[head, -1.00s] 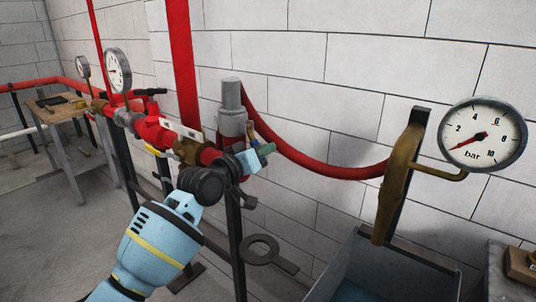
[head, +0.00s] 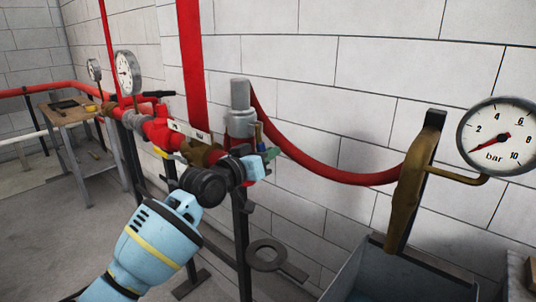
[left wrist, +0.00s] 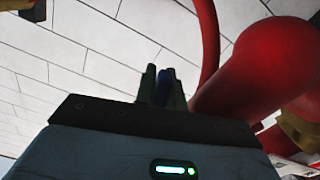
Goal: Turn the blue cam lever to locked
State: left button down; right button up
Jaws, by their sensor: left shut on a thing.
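My left gripper (head: 271,153) is at the grey upright cylinder (head: 240,122) on the red pipe run, in the middle of the head view. Its dark green fingers are shut on a narrow dark blue piece, the blue cam lever (left wrist: 165,88), which shows between the fingertips in the left wrist view. In the head view the gripper and wrist largely hide the lever, so its angle and locked state cannot be told. The red hose (head: 325,172) leaves the top of the cylinder. My right gripper is not in view.
A brass nozzle (head: 412,195) hangs at the hose's end beside a pressure gauge (head: 500,136) and above a grey-blue bin (head: 375,270). A flat ring-ended bracket (head: 268,256) projects below the gripper. A wooden bench (head: 68,115) stands far left.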

pick_arm(q)
jog(key=c, duration=1.5)
grip_release()
jog(key=shift+a, duration=0.1)
jog(key=shift+v, duration=3.85)
